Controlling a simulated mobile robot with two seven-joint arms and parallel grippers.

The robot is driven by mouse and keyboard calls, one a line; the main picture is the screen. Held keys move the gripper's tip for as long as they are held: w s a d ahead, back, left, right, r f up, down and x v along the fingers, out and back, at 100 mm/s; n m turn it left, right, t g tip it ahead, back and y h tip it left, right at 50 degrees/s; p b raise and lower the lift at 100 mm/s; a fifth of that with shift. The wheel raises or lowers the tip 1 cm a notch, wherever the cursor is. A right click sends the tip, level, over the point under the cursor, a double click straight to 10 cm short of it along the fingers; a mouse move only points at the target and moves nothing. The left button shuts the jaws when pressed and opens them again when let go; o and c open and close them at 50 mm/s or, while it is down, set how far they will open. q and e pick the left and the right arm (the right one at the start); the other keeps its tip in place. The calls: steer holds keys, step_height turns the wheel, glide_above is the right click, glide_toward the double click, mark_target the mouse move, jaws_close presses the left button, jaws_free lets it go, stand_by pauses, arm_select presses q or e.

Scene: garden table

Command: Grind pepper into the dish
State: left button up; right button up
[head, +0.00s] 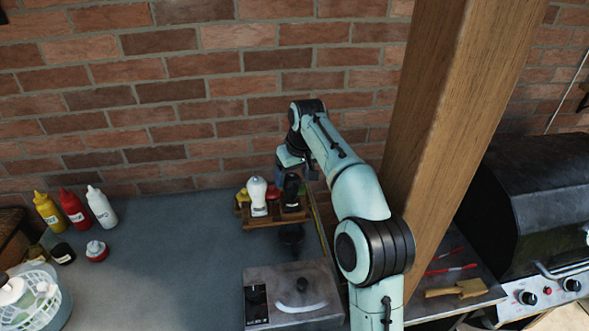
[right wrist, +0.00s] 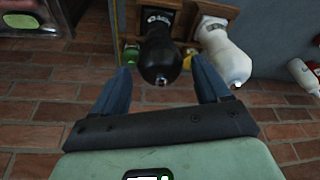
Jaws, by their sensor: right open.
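The black pepper mill (head: 291,190) stands upright in the wooden rack (head: 262,221) by the brick wall, beside a white mill (head: 257,193). My right gripper (head: 294,170) is above the black mill. In the right wrist view the black mill (right wrist: 159,48) shows its rounded top with a metal knob, between the two blue fingers of the open right gripper (right wrist: 161,66). A gap shows on each side; the gripper is not closed on it. A dark round object (head: 291,234) sits in front of the rack; I cannot tell whether it is the dish. My left gripper is out of view.
A flat grey appliance (head: 320,285) lies at the front. Yellow (head: 48,210), red (head: 75,207) and white (head: 101,206) bottles and a white basket (head: 50,305) stand left. A wooden post (head: 435,140) and black grill (head: 530,200) are right. The counter's middle is clear.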

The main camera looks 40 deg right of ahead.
mark_target(292, 200)
steer(key=shift+x, duration=1.9)
steer(key=c, duration=1)
steer(key=shift+s+r+n+y, duration=0.1)
steer(key=shift+n+y, duration=0.3)
steer(key=shift+n, duration=0.7)
steer(key=shift+w+n, duration=0.25)
steer(key=shift+n, duration=0.45)
steer(key=shift+s+a, duration=0.1)
steer(key=shift+s, duration=0.05)
